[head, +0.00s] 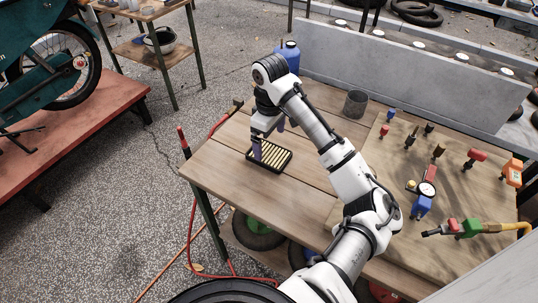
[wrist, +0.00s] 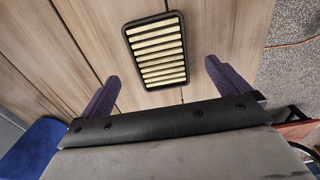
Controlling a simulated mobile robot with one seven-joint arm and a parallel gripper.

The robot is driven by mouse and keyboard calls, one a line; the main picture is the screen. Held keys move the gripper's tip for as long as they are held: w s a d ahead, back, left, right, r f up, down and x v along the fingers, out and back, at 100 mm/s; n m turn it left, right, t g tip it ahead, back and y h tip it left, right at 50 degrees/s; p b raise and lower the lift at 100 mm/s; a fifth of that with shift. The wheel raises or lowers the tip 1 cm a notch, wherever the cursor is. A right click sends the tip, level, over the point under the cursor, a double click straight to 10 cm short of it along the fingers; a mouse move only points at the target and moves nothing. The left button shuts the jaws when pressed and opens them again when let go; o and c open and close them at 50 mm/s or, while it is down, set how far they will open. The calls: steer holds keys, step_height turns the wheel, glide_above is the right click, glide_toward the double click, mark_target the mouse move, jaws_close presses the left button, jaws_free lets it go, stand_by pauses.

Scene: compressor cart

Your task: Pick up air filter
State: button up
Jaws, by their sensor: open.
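The air filter (head: 270,155) is a flat rectangular panel with a black frame and cream pleats. It lies flat on the wooden tabletop near the left end. In the wrist view the air filter (wrist: 156,50) shows whole, beyond and between my two purple fingers. My gripper (head: 268,146) is over the filter, pointing down, and partly covers it in the head view. In the wrist view my gripper (wrist: 164,82) is open, with one finger to each side of the filter's width and nothing between them touching it that I can see.
A dark cylindrical cup (head: 355,104) and a blue bottle (head: 288,56) stand toward the back of the wooden table (head: 222,163). Fittings, a gauge (head: 427,189) and a green coupling (head: 468,228) occupy the right side. A grey wall (head: 400,75) runs behind. The tabletop around the filter is clear.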

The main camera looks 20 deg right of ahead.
mark_target(269, 153)
steer(key=shift+w+f, duration=0.1)
steer(key=shift+f, duration=2.6)
steer(key=c, duration=1.1)
steer(key=shift+c, duration=0.2)
